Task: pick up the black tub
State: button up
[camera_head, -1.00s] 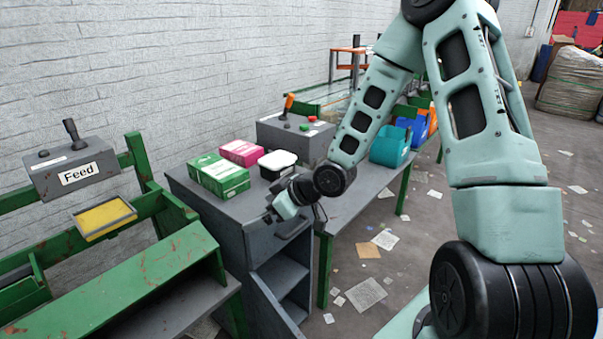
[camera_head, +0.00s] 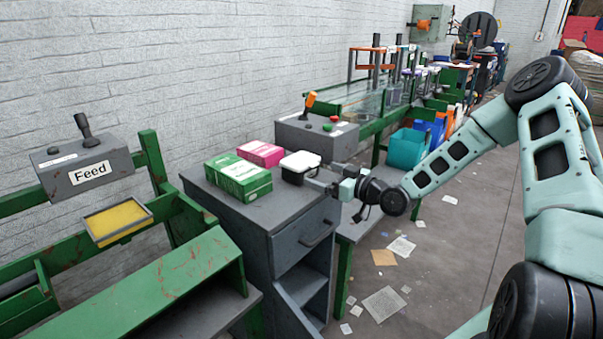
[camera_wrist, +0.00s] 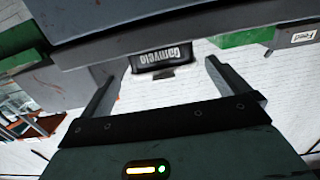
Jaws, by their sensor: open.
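The black tub (camera_head: 299,162) has a white lid and stands upright on the grey cabinet top, near its right edge. In the wrist view the tub (camera_wrist: 160,57) shows its dark side with pale lettering, between and beyond the fingertips. My gripper (camera_head: 322,183) is just right of the tub, at about its height, fingers toward it. In the wrist view my gripper (camera_wrist: 160,74) is open and empty, one finger to each side of the tub's outline. A small gap to the tub seems to remain.
A green box (camera_head: 238,178) and a pink box (camera_head: 260,152) stand left of the tub on the grey cabinet (camera_head: 285,228). A grey control box (camera_head: 316,138) with a lever stands behind. A teal bin (camera_head: 405,149) is to the right. Papers lie on the floor.

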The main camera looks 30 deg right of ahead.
aim_at(311, 170)
jog(key=x, duration=0.8)
jog(key=shift+w+a, duration=0.2)
jog(key=shift+w, duration=0.05)
jog(key=c, duration=0.7)
